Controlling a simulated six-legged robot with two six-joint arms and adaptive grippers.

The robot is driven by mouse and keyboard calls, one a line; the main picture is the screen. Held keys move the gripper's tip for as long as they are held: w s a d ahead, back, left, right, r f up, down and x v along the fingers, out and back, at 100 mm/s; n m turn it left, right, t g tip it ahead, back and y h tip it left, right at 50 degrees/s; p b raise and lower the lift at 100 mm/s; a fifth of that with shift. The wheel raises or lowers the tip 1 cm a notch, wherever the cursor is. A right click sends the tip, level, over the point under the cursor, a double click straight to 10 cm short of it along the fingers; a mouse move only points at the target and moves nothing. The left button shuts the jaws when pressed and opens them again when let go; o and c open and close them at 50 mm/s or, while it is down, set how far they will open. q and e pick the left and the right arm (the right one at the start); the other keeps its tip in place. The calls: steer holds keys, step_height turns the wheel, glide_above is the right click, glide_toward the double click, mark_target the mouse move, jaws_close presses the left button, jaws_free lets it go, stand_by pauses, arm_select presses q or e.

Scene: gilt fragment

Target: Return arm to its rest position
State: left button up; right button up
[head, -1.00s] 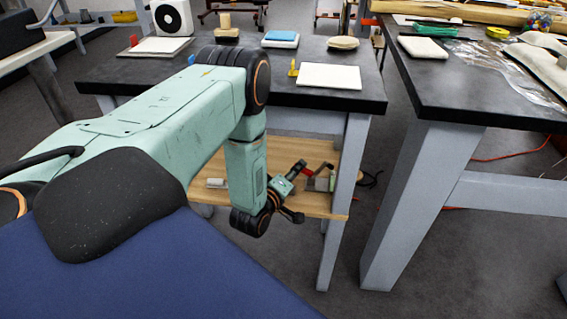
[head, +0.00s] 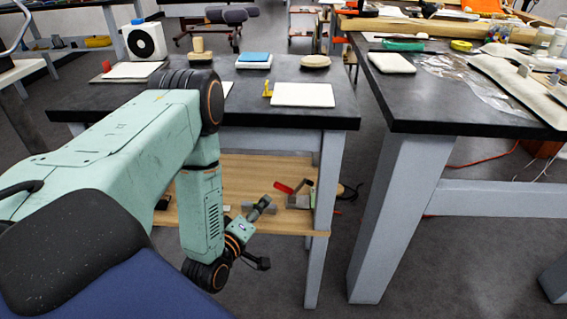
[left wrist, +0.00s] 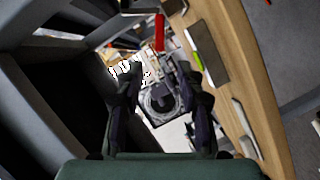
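My left arm comes in from the left in the head view, bent at the elbow, with its forearm hanging down in front of the dark-topped table (head: 300,116). My left gripper (head: 266,234) is at the bottom of it, in front of the front edge of the wooden lower shelf (head: 240,172), pointing right. Its two dark fingers are spread apart with nothing between them. The left wrist view also shows the open fingers of this gripper (left wrist: 163,88), with the wooden shelf to the right. My right gripper is in neither view.
A red-handled tool (head: 284,187) lies on the lower shelf behind the gripper. White pads, a blue-topped block (head: 254,59) and a small yellow item (head: 267,89) are on the tabletop. A second table (head: 440,100) stands at right. Grey floor is free between the tables.

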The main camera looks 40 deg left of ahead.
arm_select(q)
steer(key=s+d+f+m+g+h+p, duration=0.2)
steer(key=s+d+f+m+g, duration=0.55)
steer(key=s+f, duration=0.3)
steer(key=s+d+r+m+g+p, duration=0.2)
steer(key=s+d+r+m+g, duration=0.1)
steer(key=s, duration=0.5)
steer(key=s+d+r+m+g+h+p, duration=0.1)
steer(key=s+d+r+m+g+p, duration=0.2)
steer(key=s+d+r+m+g, duration=0.1)
steer(key=s+r+g, duration=0.1)
steer(key=s+r, duration=0.1)
steer(key=s, duration=0.1)
steer(key=shift+s, duration=0.4)
steer(key=shift+s, duration=0.1)
